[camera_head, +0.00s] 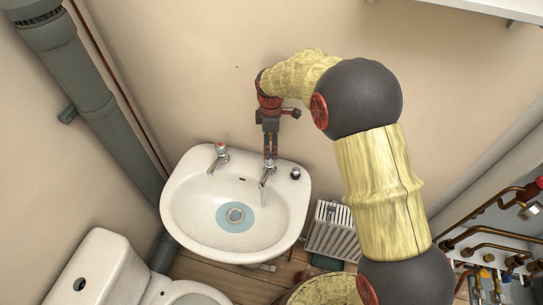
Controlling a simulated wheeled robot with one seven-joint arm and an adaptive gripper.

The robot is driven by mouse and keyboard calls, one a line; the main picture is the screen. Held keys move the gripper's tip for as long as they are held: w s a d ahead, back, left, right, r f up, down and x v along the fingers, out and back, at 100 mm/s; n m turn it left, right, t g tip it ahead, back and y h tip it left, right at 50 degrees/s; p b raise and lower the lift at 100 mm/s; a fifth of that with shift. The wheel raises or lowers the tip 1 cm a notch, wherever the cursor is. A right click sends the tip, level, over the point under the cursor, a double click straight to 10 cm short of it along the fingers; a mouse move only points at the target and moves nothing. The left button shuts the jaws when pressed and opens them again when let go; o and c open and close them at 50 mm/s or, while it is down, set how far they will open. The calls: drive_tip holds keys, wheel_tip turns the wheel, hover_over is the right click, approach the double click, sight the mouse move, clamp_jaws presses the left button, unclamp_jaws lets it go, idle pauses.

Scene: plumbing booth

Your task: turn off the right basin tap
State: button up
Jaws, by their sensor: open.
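The white basin (178,205) is on the wall at the middle left. Its left tap (220,158) is chrome with a red mark on top. Its right tap (267,174) is chrome, and a thin pale stream seems to fall from its spout. My gripper (270,158) points down directly over the right tap, with its jaws open around or just above the tap's head. I cannot tell whether it touches. The gripper hides the top of this tap.
A small dark-topped chrome piece (295,173) stands on the basin rim right of the right tap. Bluish water (224,218) lies around the drain. A toilet (95,265) is lower left, a radiator (332,232) right of the basin, copper pipes (490,230) far right.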

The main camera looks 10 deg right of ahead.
wheel_tip(320, 180, down, 7)
drive_tip(key=shift+r+b, duration=0.1)
drive_tip(key=shift+b, duration=0.45)
drive_tip(key=shift+c, duration=0.8)
drive_tip(key=c, duration=1)
